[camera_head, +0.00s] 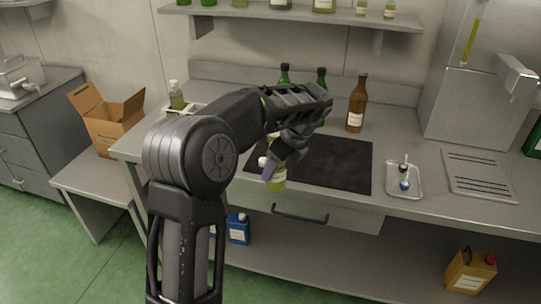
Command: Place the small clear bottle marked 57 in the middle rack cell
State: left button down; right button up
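My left gripper (275,165) is at the front edge of the bench, over the front of the black mat. It appears shut on a small clear bottle (278,182) with a white cap and yellow-green liquid. The bottle is slightly tilted, and its mark cannot be read. A pale rack (172,111) sits at the left of the bench, partly hidden by my arm; its cells cannot be made out. Another small bottle (176,97) with a pale cap stands at the rack. My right gripper is not in view.
Green bottles (321,84) and a brown bottle (356,105) stand behind the black mat (345,165). A metal tray (405,181) with small items lies right of the mat. An open cardboard box (112,122) stands left on a lower table. A bottle shelf (300,14) hangs above.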

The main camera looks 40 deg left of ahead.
pick_arm(q)
jog(key=s+d+f+n+g, duration=0.1)
jog(key=s+d+f+n, duration=0.2)
jog(key=d, duration=0.6)
jog(key=s+d+f+n+g, duration=0.2)
jog(key=d+f, duration=0.4)
jog(key=d, duration=0.4)
jog(key=s+n, duration=0.1)
jog(key=n, duration=0.1)
jog(key=shift+s+d+f+n+h, duration=0.15)
jog(key=shift+s+f+n+h, duration=0.05)
jog(key=shift+s+n+h, duration=0.2)
